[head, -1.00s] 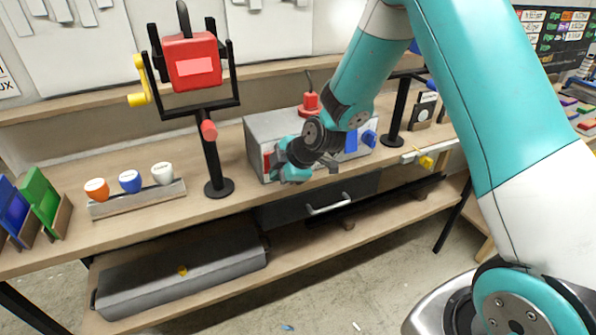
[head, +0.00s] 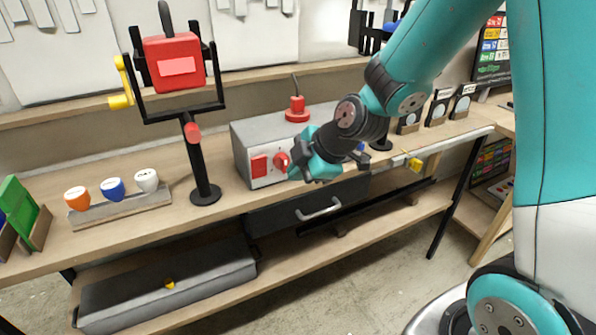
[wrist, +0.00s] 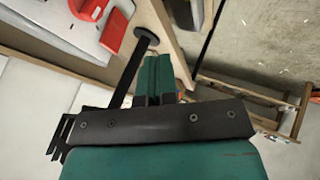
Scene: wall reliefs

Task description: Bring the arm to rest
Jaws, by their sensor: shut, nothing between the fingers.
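My gripper (head: 302,168) is at the end of the teal and white arm, in front of the grey box on the bench in the head view. In the wrist view my gripper (wrist: 156,98) shows its two teal fingers together, with nothing between them. The grey box (head: 238,148) has a red square and a red knob (head: 281,160) on its front. My gripper partly hides the right side of this front. I cannot tell from the head view how far the gripper is from the box.
A red block (head: 174,62) sits in a black forked stand at left. Orange, blue and white cups stand in a rack (head: 120,209). A drawer (head: 290,214) is under the bench, and a long grey case (head: 160,288) lies on the lower shelf. Open floor lies in front.

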